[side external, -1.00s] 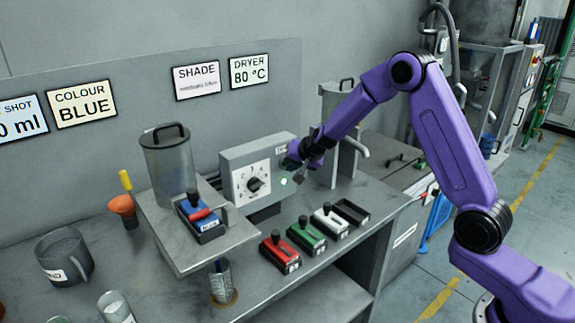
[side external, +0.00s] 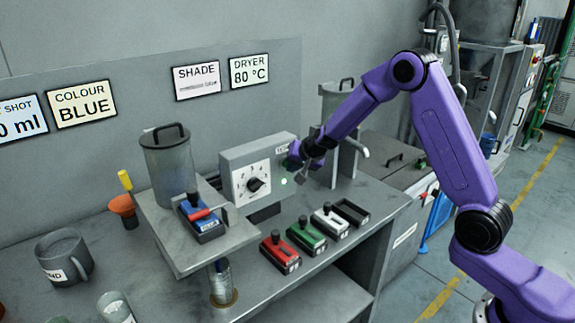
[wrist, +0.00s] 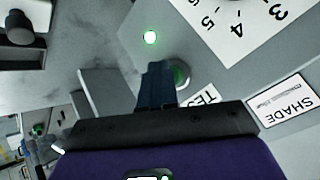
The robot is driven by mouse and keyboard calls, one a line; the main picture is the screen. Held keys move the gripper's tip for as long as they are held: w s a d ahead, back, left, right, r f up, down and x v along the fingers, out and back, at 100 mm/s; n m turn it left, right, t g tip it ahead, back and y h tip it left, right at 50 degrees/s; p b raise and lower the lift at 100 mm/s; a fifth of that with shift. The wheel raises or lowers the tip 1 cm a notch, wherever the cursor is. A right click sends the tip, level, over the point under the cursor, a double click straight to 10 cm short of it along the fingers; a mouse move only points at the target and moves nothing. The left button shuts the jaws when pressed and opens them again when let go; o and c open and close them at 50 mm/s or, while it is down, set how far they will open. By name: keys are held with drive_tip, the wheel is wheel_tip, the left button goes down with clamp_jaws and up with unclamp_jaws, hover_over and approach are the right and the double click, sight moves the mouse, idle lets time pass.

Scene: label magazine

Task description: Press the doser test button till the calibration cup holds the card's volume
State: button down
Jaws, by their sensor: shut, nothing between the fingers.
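The grey doser box (side external: 230,172) carries a numbered dial (side external: 257,184) and a lit green lamp (side external: 284,182), which also shows in the wrist view (wrist: 150,37). The round green test button (wrist: 181,75) is beside the TEST label. My gripper (wrist: 157,68) is shut and empty, its tips just beside the button and partly covering it; contact is unclear. The clear calibration cup (side external: 220,283) stands under the doser shelf with greyish contents; its level is too small to read.
A blue slide (side external: 202,221) sits on the doser shelf. Red (side external: 281,253), green (side external: 307,235) and white (side external: 330,220) slides lie on the bench by an empty dark tray (side external: 351,212). A mug (side external: 64,257) and scoop (side external: 123,206) are at left.

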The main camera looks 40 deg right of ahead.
drive_tip(key=shift+s, duration=0.7)
drive_tip(key=shift+s, duration=2.5)
drive_tip(key=s+a+r+n+g+y, duration=0.25)
drive_tip(key=s+a+n, duration=0.4)
drive_tip(key=s, duration=0.35)
drive_tip(key=s+a+r+n+g+y, duration=0.25)
drive_tip(key=s+a+n, duration=0.25)
drive_tip(key=s+a, duration=0.4)
drive_tip(key=s+d+n+g+h, duration=0.1)
drive_tip(key=s+d+n, duration=0.3)
drive_tip(key=s, duration=0.7)
drive_tip(key=s+d+r+n+g+h, duration=0.1)
drive_tip(key=s+d+n, duration=0.3)
drive_tip(key=s, duration=0.7)
drive_tip(key=shift+s+n+g+h, duration=0.2)
drive_tip(key=shift+n+g+h, duration=0.6)
drive_tip(key=shift+n, duration=0.05)
